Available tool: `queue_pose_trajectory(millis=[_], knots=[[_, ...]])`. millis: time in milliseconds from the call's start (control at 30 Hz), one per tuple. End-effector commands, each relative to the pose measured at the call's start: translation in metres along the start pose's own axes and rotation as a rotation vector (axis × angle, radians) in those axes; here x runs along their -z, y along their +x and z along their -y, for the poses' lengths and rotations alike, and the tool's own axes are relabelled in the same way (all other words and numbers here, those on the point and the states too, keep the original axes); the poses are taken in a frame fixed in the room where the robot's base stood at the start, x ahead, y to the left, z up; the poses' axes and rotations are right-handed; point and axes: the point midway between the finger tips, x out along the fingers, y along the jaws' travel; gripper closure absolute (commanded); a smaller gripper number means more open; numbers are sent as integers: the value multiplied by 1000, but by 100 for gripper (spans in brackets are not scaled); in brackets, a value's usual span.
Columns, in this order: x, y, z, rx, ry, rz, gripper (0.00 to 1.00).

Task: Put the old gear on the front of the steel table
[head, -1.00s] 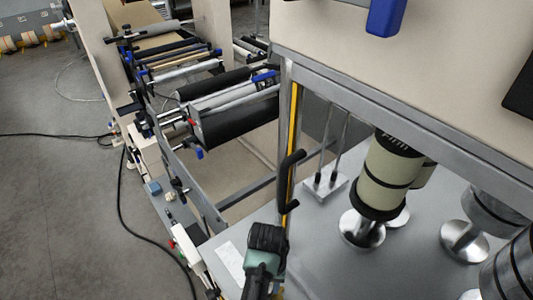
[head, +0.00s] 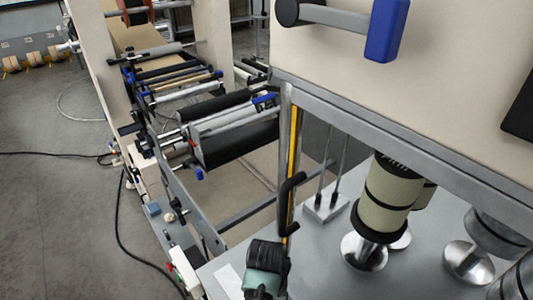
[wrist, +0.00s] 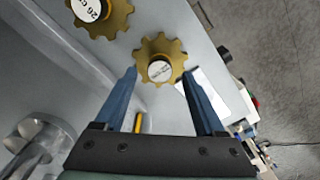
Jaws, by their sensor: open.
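Two brass-coloured toothed gears show in the wrist view. The nearer gear (wrist: 160,60) has a pale round label, too small to read, and lies at the opening between my fingertips. The other gear (wrist: 103,16) has a white label reading about "26" and is cut by the top edge. Which one is the old gear I cannot tell. My gripper (wrist: 159,74) is open, its two blue fingers apart, with nothing clamped. The grey steel table (wrist: 65,75) lies beneath; it also shows in the head view (head: 310,262). No gear is visible in the head view.
Cream-and-black cylinders (head: 388,197) on shiny round bases stand on the table at right. A small block with two upright rods (head: 326,207) stands behind. A post with a yellow strip (head: 290,150) rises at the table's edge. A roller machine (head: 200,120) and floor cables lie left.

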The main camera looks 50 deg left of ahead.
Motion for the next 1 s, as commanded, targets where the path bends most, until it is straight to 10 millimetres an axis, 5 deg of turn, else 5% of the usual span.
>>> queue_pose_trajectory(millis=[400,1000], knots=[[0,-91,0,1,1,1,28],[0,-99,0,0,1,0,28]])
